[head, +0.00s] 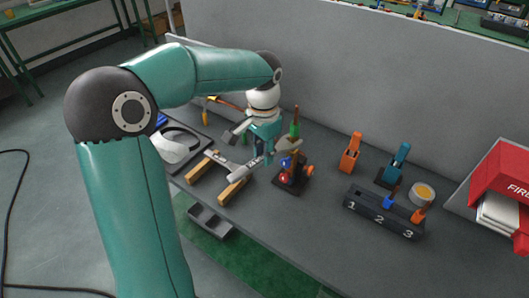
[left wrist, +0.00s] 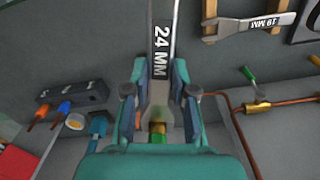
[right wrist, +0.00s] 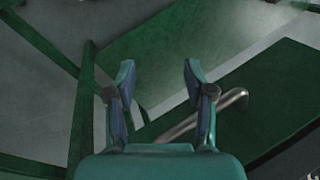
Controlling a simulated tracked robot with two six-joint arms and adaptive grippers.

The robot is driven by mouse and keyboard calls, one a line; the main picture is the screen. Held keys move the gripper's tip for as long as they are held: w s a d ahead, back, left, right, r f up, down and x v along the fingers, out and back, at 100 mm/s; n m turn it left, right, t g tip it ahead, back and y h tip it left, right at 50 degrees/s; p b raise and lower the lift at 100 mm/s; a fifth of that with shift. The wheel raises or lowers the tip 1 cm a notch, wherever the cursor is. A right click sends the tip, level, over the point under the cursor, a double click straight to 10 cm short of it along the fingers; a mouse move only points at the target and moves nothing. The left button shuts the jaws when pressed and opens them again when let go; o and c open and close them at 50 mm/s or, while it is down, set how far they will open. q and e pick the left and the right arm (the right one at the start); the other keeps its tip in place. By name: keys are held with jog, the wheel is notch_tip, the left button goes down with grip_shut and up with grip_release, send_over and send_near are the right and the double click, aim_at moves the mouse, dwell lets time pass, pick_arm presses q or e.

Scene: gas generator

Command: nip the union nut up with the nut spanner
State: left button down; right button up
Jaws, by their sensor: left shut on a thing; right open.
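My left gripper (head: 267,150) is shut on a grey spanner marked 24 MM (left wrist: 162,45); it also shows in the head view (head: 247,171). The gripper (left wrist: 159,75) grips it across the shank, above the bench. A second spanner, marked 19 MM (left wrist: 257,25), lies near the wooden rests (head: 234,190). A copper pipe (left wrist: 285,103) with a brass fitting (left wrist: 258,106) and a green handle (left wrist: 248,75) shows in the left wrist view. I cannot tell which part is the union nut. My right gripper (right wrist: 158,75) is open and empty, away from the bench.
A small stand (head: 288,187) with red and blue parts is right of the held spanner. A numbered black block (head: 375,217), an orange tool (head: 350,153), a teal tool (head: 398,163) and a red box (head: 502,175) stand further right. A grey wall backs the bench.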

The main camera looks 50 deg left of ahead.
aim_at(246, 170)
pick_arm(q)
jog(key=shift+s+b, duration=0.6)
jog(key=shift+s, duration=0.65)
jog(key=shift+s+n+b, duration=0.4)
jog(key=shift+s+b, duration=0.1)
jog(key=shift+s, duration=1.05)
jog(key=shift+s+d+f+b, duration=0.1)
jog(key=shift+s+d+b, duration=0.15)
jog(key=shift+b, duration=0.05)
jog(key=shift+n, duration=0.5)
jog(key=s+d, duration=0.1)
jog(key=s+b, duration=0.1)
jog(key=s, duration=0.1)
jog(key=s+d+b, duration=0.1)
jog(key=shift+s+d, duration=0.25)
jog(key=shift+d, duration=0.1)
